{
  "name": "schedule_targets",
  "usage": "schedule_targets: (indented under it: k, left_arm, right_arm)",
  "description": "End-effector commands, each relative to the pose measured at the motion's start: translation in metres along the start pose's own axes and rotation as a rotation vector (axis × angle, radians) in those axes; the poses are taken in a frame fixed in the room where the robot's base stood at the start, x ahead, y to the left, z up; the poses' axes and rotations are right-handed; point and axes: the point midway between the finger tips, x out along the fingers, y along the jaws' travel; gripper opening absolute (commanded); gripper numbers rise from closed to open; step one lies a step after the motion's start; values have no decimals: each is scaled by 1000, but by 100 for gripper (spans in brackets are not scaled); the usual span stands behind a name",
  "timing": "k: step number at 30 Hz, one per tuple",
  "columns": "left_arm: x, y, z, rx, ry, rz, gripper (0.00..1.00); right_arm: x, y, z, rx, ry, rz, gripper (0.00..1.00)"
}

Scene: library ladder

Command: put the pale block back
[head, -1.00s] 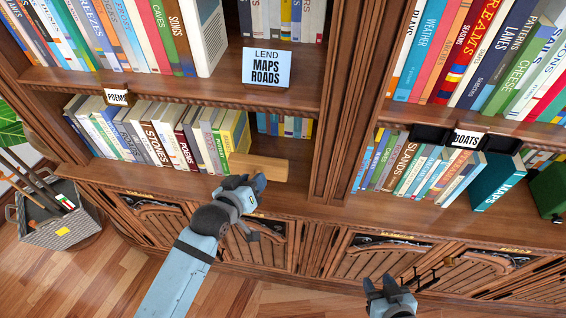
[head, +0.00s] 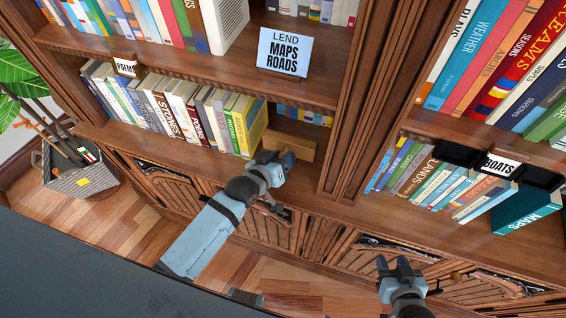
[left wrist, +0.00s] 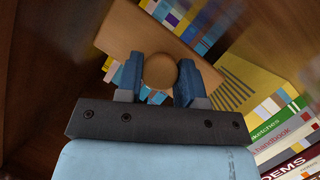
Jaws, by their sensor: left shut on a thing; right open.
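The pale block (head: 292,147) is a tan wooden piece on the lower left shelf, at the right end of the POEMS book row. Its left end is close to the yellow book; I cannot tell whether they touch. In the left wrist view the block (left wrist: 128,32) lies tilted across the picture, with a round knob (left wrist: 160,71) on it. My left gripper (head: 276,161) is shut on this knob, with blue fingers (left wrist: 160,80) on both sides of it. My right gripper (head: 398,268) is open and empty in front of the lower cabinets.
The POEMS row (head: 180,110) stands left of the block, ending with a yellow book (head: 250,125). More books (head: 303,115) show behind the block. An upright post (head: 355,130) is to its right. A basket (head: 80,177) stands on the floor at left.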

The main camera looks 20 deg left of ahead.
Motion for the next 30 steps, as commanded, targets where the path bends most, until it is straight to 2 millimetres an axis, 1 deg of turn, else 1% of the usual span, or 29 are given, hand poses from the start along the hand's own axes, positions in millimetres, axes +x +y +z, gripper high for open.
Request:
schedule_targets:
  k: [3, 6, 19, 20, 21, 30]
  left_arm:
    - [6, -9, 16, 1, -3, -1, 0]
    - [10, -14, 25, 1, -1, -1, 0]
    - [13, -17, 32, 0, -1, -1, 0]
    - [12, -17, 31, 0, -1, -1, 42]
    - [12, -17, 31, 0, -1, -1, 45]
    - [11, -16, 28, 0, 0, 0, 45]
  right_arm:
    - [0, 1, -3, -1, 3, 1, 43]
    - [-1, 2, -4, -1, 6, 3, 43]
    - [0, 3, -4, -1, 9, 5, 43]
    - [0, 3, -5, -1, 9, 5, 43]
    - [0, 3, -5, -1, 8, 5, 43]
    - [0, 2, -5, -1, 6, 4, 43]
